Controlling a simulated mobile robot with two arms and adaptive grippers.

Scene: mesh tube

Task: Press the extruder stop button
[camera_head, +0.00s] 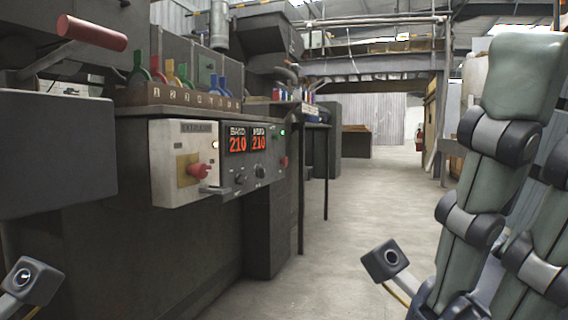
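A white-fronted control box (160,187) is on the side of the dark machine at left centre. It carries a red mushroom-shaped button (196,171) on a yellow plate (183,160), under a small label too blurred to read. To its right is a dark panel with two red displays (237,144) reading 210, with black knobs below. A smaller red button (284,161) sits at that panel's right end. Neither gripper's fingers show. Nothing of mine touches the red buttons. Links of my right arm fill the right side.
A dark box (55,155) juts out at the left, below a red-handled lever (91,33). Several coloured handles stand in a numbered row (175,94) above the control box. A thin dark post (326,172) stands beyond the machine. The concrete floor (350,200) at centre is clear.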

